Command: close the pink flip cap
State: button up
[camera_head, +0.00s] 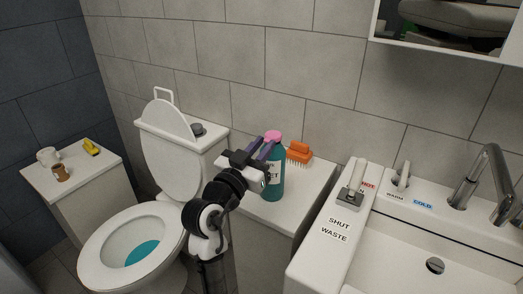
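A teal bottle (277,180) with a pale label stands upright on the white cabinet top between the toilet and the sink. The pink flip cap (273,135) is at its top; at this size I cannot tell how far its lid is open. My gripper (263,145) is at the bottle's upper left, its two purple fingers apart with a gap between them. The fingertips are close beside and below the pink cap; I cannot tell whether they touch it. My gripper and wrist hide the bottle's left side and part of its label.
An orange brush (299,153) lies behind and right of the bottle. The toilet (172,170) is on the left, with its lid raised. The sink (440,250) with a metal tap (484,175) is on the right. The tiled wall is close behind.

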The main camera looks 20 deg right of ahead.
jog(key=o, duration=0.3)
jog(key=shift+o, duration=0.2)
jog(key=b+v, duration=0.1)
jog(key=v, duration=1.2)
jog(key=shift+s+a, duration=0.25)
jog(key=shift+a, duration=0.05)
